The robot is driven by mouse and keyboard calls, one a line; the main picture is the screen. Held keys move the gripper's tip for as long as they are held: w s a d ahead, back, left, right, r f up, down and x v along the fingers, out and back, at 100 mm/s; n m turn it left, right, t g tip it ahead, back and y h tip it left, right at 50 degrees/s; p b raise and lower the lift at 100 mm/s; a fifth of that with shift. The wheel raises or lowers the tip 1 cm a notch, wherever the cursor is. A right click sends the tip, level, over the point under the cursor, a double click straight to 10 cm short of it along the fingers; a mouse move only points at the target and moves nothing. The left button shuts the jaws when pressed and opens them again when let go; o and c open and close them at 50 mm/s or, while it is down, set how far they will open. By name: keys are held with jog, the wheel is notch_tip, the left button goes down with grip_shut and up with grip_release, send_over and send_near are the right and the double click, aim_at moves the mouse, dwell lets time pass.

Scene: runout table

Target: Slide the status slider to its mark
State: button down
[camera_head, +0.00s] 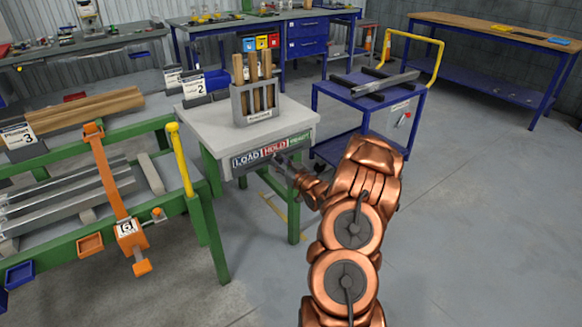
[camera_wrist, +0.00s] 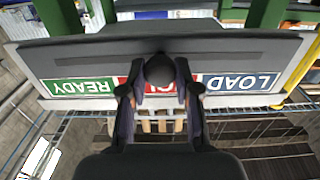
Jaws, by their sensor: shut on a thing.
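The status panel (camera_head: 246,159) is on the front edge of a grey-topped table and carries LOAD, HOLD and READY fields. It shows upside down in the wrist view (camera_wrist: 220,52), with green READY at left, red HOLD in the middle and blue LOAD at right. The dark round slider knob (camera_wrist: 160,69) stands in front of the red HOLD field and hides part of its word. My gripper (camera_wrist: 160,92) is shut on the knob, one finger on each side. In the head view my gripper (camera_head: 285,168) is at the panel's lower edge. I cannot make out a separate mark.
A holder (camera_head: 241,107) with wooden handles stands on the grey table (camera_head: 290,119). A green rack (camera_head: 205,235) with metal bars and an orange clamp (camera_head: 107,180) is at left. A blue cart (camera_head: 345,118) stands behind at right. The floor at right is clear.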

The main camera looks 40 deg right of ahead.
jog(key=shift+d, duration=0.25)
jog(key=c, duration=0.8)
grip_release()
jog(key=shift+c, duration=0.2)
jog(key=shift+s, duration=0.15)
jog(key=s+a, duration=0.1)
jog(key=s, duration=1)
jog(key=shift+s, duration=0.35)
jog(key=shift+a, duration=0.1)
